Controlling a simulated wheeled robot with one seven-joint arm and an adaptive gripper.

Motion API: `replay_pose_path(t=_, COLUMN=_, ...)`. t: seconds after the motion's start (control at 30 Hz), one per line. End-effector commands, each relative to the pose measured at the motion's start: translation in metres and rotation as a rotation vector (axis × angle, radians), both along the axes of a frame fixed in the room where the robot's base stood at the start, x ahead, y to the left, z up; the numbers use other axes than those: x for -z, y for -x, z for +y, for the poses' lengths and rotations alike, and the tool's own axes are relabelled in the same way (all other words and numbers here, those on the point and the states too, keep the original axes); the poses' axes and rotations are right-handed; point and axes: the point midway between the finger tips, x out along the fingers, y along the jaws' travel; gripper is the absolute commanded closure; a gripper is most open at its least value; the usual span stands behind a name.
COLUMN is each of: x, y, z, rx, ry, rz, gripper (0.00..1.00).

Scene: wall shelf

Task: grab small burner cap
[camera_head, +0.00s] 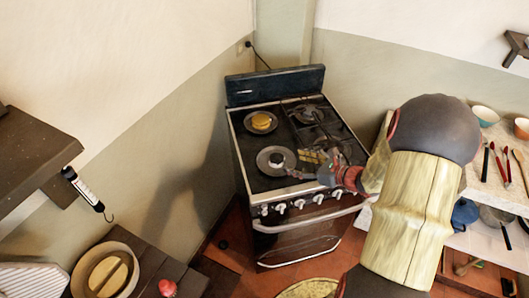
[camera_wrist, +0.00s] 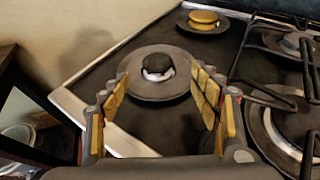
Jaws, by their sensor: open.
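A small dark burner cap (camera_wrist: 157,63) sits on a pale burner base in the middle of a round grey plate at the front left of the stove. In the head view this cap (camera_head: 276,156) is tiny and its exact seating is hard to tell. My gripper (camera_wrist: 160,82) is open, its yellow-padded fingers spread left and right in the wrist view, with the cap beyond the fingertips and between them. In the head view my gripper (camera_head: 303,165) is just right of the cap. Nothing is between the fingers.
A yellow round piece (camera_wrist: 203,17) sits on the back left burner. Dark pan grates (camera_head: 318,125) cover the right burners. The stove (camera_head: 290,235) has knobs along its front. A shelf with tools and bowls (camera_head: 500,165) stands at right.

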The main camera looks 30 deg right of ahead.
Motion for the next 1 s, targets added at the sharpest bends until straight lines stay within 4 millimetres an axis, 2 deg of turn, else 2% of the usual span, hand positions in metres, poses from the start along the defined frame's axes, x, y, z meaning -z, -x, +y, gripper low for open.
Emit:
replay_pose_path(t=0.6, x=0.027, y=-0.059, z=0.030, rx=-0.006, ry=0.002, rz=0.000, gripper=0.37)
replay_pose_path(t=0.87, x=0.027, y=-0.062, z=0.030, rx=-0.005, ry=0.002, rz=0.000, gripper=0.37)
replay_pose_path(t=1.0, x=0.027, y=-0.062, z=0.030, rx=-0.005, ry=0.002, rz=0.000, gripper=0.44)
